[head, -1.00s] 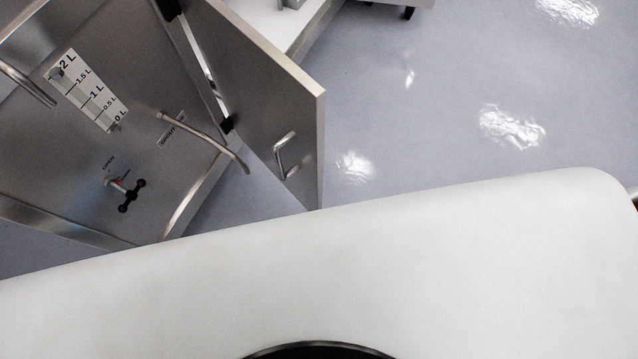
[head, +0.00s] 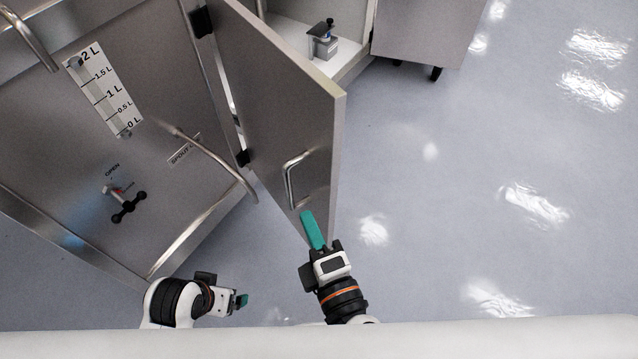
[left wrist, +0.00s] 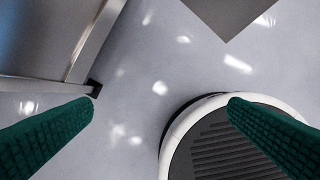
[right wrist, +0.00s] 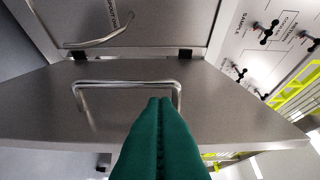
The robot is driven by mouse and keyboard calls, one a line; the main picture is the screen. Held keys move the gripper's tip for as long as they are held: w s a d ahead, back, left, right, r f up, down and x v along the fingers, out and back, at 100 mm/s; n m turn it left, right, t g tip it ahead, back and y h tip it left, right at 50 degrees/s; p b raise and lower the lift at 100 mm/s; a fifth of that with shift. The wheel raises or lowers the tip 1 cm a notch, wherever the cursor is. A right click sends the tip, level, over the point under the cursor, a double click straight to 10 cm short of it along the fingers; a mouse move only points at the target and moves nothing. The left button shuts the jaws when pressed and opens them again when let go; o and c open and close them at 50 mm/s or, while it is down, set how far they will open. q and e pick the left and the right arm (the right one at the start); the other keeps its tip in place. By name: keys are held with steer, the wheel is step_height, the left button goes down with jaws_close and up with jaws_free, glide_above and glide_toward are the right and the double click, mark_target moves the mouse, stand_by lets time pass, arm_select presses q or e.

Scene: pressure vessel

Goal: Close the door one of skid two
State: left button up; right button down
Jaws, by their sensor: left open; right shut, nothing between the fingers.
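A grey metal door (head: 275,105) stands swung open from the steel cabinet (head: 72,160), hinged on its left edge in the head view. Its bar handle (head: 289,182) is on the face turned to the cabinet front; the handle also shows in the right wrist view (right wrist: 125,84). My right gripper (head: 307,216) has its green fingers shut and empty, just below the handle in the head view. My left gripper (head: 243,300) is open and empty, low and left, apart from the door.
The cabinet front carries a level scale (head: 104,90), a black-knobbed valve (head: 128,207) and a bent pipe (head: 215,160) reaching toward the door. Behind the door is an open compartment with a small grey device (head: 323,42). The floor right of the door is clear.

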mark_target(319, 189)
steer(key=p+x, duration=0.1)
steer(key=x, duration=0.4)
steer(key=shift+w+r+p, duration=0.15)
steer(key=shift+w+p, duration=0.1)
steer(key=shift+p, duration=0.1)
arm_select(q)
step_height(319, 189, down, 10)
steer(key=shift+s+g+p, duration=0.15)
steer(key=shift+g+p, duration=0.15)
arm_select(e)
steer(key=w+d, duration=0.2)
steer(key=d, duration=0.1)
steer(key=shift+w+d, duration=0.1)
arm_select(q)
steer(key=shift+d+r, duration=0.1)
arm_select(e)
steer(key=shift+d, duration=0.1)
